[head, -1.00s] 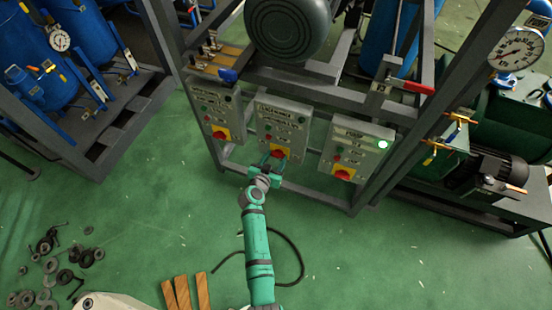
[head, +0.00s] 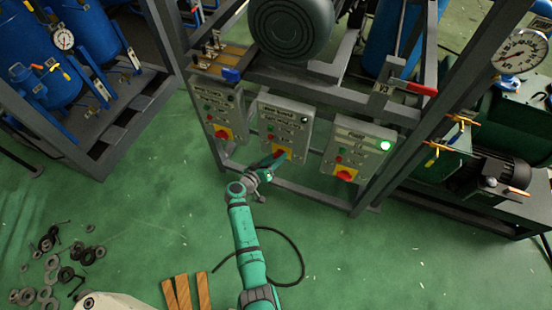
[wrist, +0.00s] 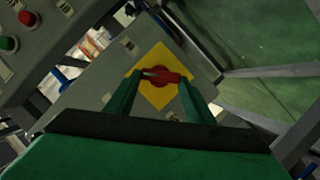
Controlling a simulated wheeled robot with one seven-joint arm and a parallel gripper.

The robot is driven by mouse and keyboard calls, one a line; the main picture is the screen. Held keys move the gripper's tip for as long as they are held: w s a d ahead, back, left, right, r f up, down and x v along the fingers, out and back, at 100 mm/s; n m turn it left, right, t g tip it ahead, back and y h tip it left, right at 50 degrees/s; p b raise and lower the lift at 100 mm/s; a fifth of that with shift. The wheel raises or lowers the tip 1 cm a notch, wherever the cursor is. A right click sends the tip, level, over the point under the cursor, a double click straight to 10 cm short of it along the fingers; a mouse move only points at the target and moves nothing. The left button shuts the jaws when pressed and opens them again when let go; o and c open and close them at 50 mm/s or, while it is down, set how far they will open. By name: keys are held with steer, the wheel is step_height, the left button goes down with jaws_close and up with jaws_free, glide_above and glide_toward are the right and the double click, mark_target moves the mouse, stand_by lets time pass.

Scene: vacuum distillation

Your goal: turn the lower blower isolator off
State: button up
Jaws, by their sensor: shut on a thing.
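Three grey control boxes hang in a row on the steel frame, each with a red rotary isolator on a yellow plate. My gripper (head: 277,159) is at the isolator of the middle box (head: 284,122), whose label is too small to read surely. In the wrist view my gripper (wrist: 160,84) has its fingers on either side of the red isolator knob (wrist: 160,77), shut on it. The knob lies nearly level across the picture, over the tilted yellow plate (wrist: 155,99). In the head view my gripper mostly covers this knob.
The left box (head: 216,110) and right box (head: 357,148) stand close on either side; the right one has a lit green lamp (head: 385,145). A frame rail runs below the boxes. A black cable (head: 303,262), wood strips (head: 186,292) and loose washers (head: 60,262) lie on the green floor.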

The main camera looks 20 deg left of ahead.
steer(key=n+h, duration=0.1)
steer(key=n, duration=0.1)
steer(key=n+t+h, duration=0.1)
steer(key=n, duration=0.2)
steer(key=f+n+t+h, duration=0.1)
steer(key=n, duration=0.2)
steer(key=shift+w+a+f+h, duration=0.1)
steer(key=shift+a+h, duration=0.15)
steer(key=shift+h, duration=0.05)
steer(key=shift+d, duration=0.1)
stand_by(0.5)
steer(key=o, duration=1.1)
steer(key=shift+c, duration=0.2)
steer(key=v, duration=1.1)
steer(key=shift+f, duration=0.25)
